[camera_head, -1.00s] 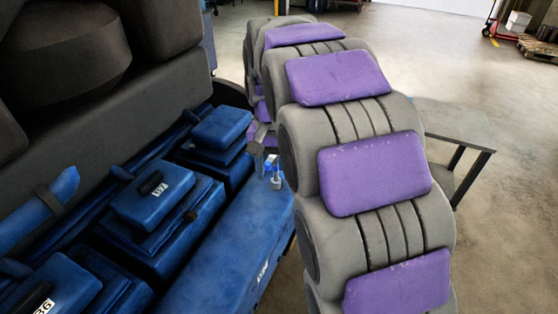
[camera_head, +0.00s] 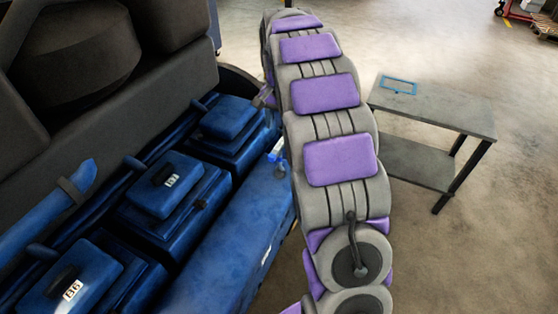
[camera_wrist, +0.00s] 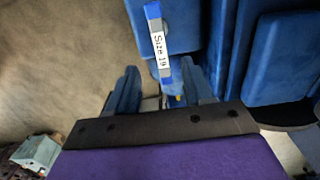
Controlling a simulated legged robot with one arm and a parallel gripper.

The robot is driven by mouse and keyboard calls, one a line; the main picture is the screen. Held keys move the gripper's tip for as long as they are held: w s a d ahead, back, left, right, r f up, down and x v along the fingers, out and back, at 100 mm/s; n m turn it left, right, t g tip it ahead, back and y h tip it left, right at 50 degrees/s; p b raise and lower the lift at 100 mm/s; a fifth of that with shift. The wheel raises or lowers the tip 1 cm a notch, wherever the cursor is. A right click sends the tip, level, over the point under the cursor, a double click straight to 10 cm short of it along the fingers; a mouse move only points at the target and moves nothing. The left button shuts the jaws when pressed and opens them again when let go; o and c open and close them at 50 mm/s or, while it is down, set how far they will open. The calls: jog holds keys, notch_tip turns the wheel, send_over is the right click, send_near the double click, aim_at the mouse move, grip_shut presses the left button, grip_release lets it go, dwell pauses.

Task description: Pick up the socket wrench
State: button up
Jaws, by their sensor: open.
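A socket wrench with a blue handle and a white "Size 19" label (camera_wrist: 157,40) shows in the wrist view. It runs from the top of the picture down towards the gap between my fingers. In the head view it looks like a small blue and white piece (camera_head: 277,152) on the blue engine ledge, beside my arm. My gripper (camera_wrist: 160,82) is open, with one finger on each side of the wrench's line. I cannot tell whether they touch it. In the head view the gripper is mostly hidden by my arm.
The blue engine block (camera_head: 225,245) with raised numbered covers (camera_head: 165,182) fills the left. Dark engine parts (camera_head: 80,60) rise behind it. A grey two-level table (camera_head: 440,108) with a blue rectangular frame (camera_head: 398,85) stands at the right. Open floor surrounds the table.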

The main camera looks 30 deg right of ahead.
aim_at(281, 144)
jog(key=f, duration=0.6)
jog(key=shift+d+f+p, duration=0.2)
jog(key=shift+p, duration=0.15)
jog(key=shift+w+f+p, duration=0.15)
jog(key=shift+f+p, duration=0.15)
jog(key=shift+f, duration=1.05)
jog(key=shift+w+f+p, duration=0.1)
jog(key=shift+f+p, duration=0.2)
jog(key=shift+f, duration=1.05)
grip_shut()
